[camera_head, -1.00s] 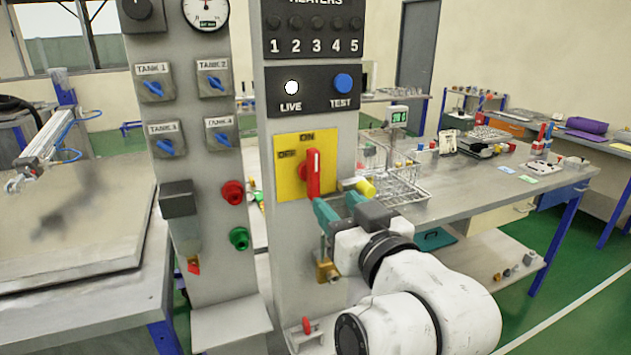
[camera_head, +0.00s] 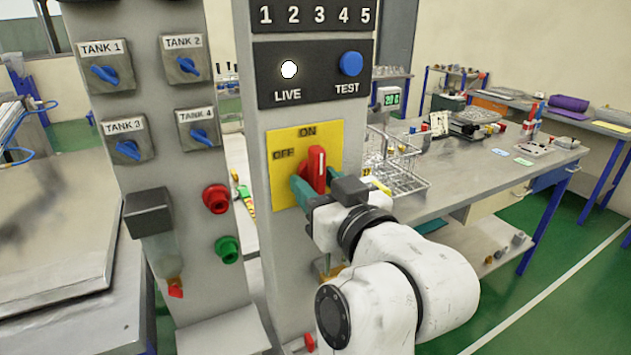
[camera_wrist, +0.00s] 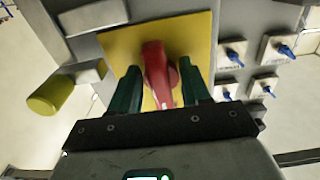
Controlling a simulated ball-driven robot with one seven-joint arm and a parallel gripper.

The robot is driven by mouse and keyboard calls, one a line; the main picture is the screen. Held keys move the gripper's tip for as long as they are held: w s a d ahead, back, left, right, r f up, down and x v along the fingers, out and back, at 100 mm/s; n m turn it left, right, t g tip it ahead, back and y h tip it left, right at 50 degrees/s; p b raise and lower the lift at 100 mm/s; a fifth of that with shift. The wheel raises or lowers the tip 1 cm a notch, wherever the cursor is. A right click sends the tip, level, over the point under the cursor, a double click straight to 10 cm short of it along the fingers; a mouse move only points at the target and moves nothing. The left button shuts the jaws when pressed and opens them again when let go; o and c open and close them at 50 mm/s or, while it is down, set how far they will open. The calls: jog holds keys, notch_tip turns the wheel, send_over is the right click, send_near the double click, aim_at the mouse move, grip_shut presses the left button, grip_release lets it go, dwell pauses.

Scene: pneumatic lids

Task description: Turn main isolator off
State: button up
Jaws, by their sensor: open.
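The main isolator has a red rotary handle (camera_head: 317,170) on a yellow plate (camera_head: 330,140) marked ON at the top and OFF at the left. The handle stands upright, with its white mark toward ON. My gripper (camera_head: 308,190) is at the lower part of the handle, partly hiding it. In the wrist view the red handle (camera_wrist: 155,72) lies between the two green fingers of my gripper (camera_wrist: 159,85). The fingers are open, one on each side, with a visible gap to the handle at least on the left. The yellow plate (camera_wrist: 198,40) is just behind.
A black panel above carries a lit LIVE lamp (camera_head: 289,69) and a blue TEST button (camera_head: 350,64). The left column has blue tank switches (camera_head: 127,149), a red button (camera_head: 216,199) and a green button (camera_head: 228,249). A yellow cylinder (camera_wrist: 50,95) sticks out beside the plate. A wire basket (camera_head: 398,172) stands on the bench.

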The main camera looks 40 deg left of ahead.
jog(key=shift+c, duration=0.5)
jog(key=c, duration=0.6)
jog(key=shift+o, duration=0.2)
jog(key=shift+f+n+b, duration=0.1)
jog(key=shift+n+b, duration=0.2)
jog(key=n, duration=0.1)
jog(key=n+b, duration=0.2)
jog(key=shift+w+d+f+n, duration=0.1)
jog(key=shift+w+n, duration=0.15)
jog(key=shift+n, duration=0.05)
jog(key=n+b, duration=0.3)
jog(key=n, duration=0.1)
jog(key=shift+w+n, duration=0.15)
jog(key=shift+n, duration=0.15)
jog(key=shift+r+n+b, duration=0.25)
jog(key=shift+n+b, duration=1.05)
jog(key=shift+n, duration=0.95)
jog(key=shift+r+n+b, duration=0.2)
jog(key=shift+n+b, duration=1.05)
jog(key=shift+n, duration=1)
